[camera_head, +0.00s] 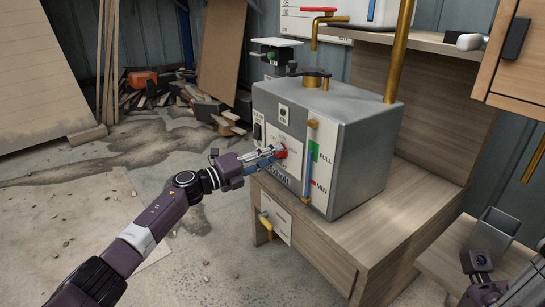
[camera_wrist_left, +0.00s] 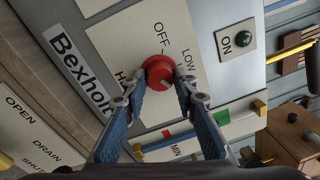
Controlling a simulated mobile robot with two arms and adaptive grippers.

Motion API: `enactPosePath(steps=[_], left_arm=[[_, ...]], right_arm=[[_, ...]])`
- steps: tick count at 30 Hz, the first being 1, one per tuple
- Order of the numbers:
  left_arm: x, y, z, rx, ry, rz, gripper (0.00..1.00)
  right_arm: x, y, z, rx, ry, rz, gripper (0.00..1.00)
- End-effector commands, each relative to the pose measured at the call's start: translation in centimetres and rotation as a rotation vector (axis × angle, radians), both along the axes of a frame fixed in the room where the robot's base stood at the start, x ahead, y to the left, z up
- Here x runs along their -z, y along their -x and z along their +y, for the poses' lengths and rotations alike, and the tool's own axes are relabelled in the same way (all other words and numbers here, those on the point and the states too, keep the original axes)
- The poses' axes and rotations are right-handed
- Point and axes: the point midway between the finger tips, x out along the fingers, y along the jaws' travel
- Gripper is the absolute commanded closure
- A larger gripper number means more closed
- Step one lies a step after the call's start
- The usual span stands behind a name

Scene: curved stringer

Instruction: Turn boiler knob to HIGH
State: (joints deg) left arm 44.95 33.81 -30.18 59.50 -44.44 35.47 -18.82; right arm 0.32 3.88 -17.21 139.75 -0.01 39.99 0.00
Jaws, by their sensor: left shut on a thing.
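The boiler (camera_head: 345,130) is a grey metal box on a wooden cabinet in the head view. Its red knob (camera_head: 281,151) sits on a white dial plate on the front face. In the left wrist view the knob (camera_wrist_left: 158,70) is round and red, with OFF and LOW printed near it and an H word partly hidden by a finger. My left gripper (camera_head: 272,153) is at the knob, its blue fingertips closed on the knob's sides; it also shows in the left wrist view (camera_wrist_left: 157,90). My right gripper (camera_head: 480,262) is at the lower right, partly cut off by the frame.
A sight gauge (camera_head: 308,165) with FULL and MIN marks stands right of the knob. A yellow drain lever (camera_head: 266,226) is below on the cabinet (camera_head: 340,225). A brass pipe (camera_head: 400,50) rises from the boiler. The floor at left is open, with wood scraps behind.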

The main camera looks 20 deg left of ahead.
Motion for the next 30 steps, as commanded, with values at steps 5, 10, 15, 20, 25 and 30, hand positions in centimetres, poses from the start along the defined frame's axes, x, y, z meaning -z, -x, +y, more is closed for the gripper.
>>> enactPosePath(steps=[5, 10, 15, 20, 25, 30], left_arm=[[0.3, 0.1, -0.1, 0.003, -0.007, 0.001, 0.98], [0.3, 0.1, -0.1, 0.003, -0.007, 0.001, 0.98], [0.3, 0.1, 0.0, 0.001, -0.006, 0.001, 0.56], [0.1, 0.0, 0.0, 0.001, -0.004, 0.000, 0.56], [0.2, 0.2, 0.2, 0.000, -0.004, 0.000, 0.56], [0.4, 2.0, 1.7, -0.001, -0.007, 0.001, 0.56]], right_arm=[[-0.1, 0.0, 0.0, 0.000, -0.001, -0.002, 1.00], [0.1, -0.2, 0.1, 0.000, 0.001, 0.003, 1.00], [0.2, -0.4, 0.1, 0.001, 0.002, 0.009, 1.00], [0.3, -0.5, 0.1, 0.001, 0.001, 0.011, 1.00], [0.3, -0.4, 0.0, 0.002, -0.003, 0.013, 1.00], [0.2, -0.3, 0.0, 0.001, -0.002, 0.011, 1.00]])
